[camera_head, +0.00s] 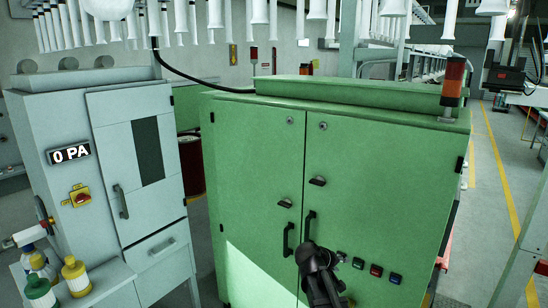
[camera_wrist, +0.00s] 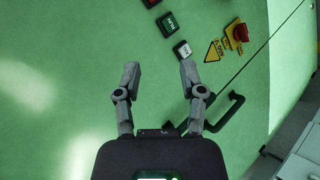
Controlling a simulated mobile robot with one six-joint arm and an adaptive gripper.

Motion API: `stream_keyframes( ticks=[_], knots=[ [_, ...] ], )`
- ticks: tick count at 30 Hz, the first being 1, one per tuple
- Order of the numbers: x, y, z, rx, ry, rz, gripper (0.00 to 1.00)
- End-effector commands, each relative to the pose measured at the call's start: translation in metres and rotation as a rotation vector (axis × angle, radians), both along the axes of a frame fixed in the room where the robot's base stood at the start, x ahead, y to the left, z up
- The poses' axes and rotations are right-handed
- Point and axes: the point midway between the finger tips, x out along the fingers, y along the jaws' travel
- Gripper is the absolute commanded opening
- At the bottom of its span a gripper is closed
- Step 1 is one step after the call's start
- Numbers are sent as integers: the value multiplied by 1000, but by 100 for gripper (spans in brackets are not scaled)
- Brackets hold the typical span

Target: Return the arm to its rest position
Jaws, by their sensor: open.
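My gripper (camera_wrist: 160,76) is open, its two grey fingers apart with nothing between them in the wrist view. It faces the green cabinet (camera_wrist: 60,95), whose front fills most of that view. In the head view my dark arm end (camera_head: 320,272) stands in front of the green cabinet (camera_head: 255,150), low and close to its right door handle (camera_head: 309,228). The fingers cannot be made out there. In the wrist view the right finger overlaps or lies near a black handle (camera_wrist: 232,108); I cannot tell whether they touch.
A signal lamp (camera_head: 453,82) tops the cabinet. A grey cabinet (camera_head: 75,125) and bottles (camera_head: 75,275) stand left. Floor with yellow lines (camera_head: 500,165) is clear right.

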Motion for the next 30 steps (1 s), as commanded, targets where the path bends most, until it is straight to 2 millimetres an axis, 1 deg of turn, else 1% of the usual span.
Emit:
stream_keyframes(
  ticks=[1,5,9,12,15,18,21,24,30],
  knots=[
    [-19,-4,-19,57,27,-31,52],
    [-57,-4,-53,212,100,-102,52],
    [-97,3,-86,379,184,-167,52],
    [-126,11,-106,499,245,-206,52],
    [-151,21,-121,610,304,-235,52],
    [-171,31,-130,701,353,-255,52],
    [-184,38,-135,765,389,-266,52],
    [-191,43,-137,802,408,-270,52],
    [-193,45,-137,816,418,-273,52]
  ],
)
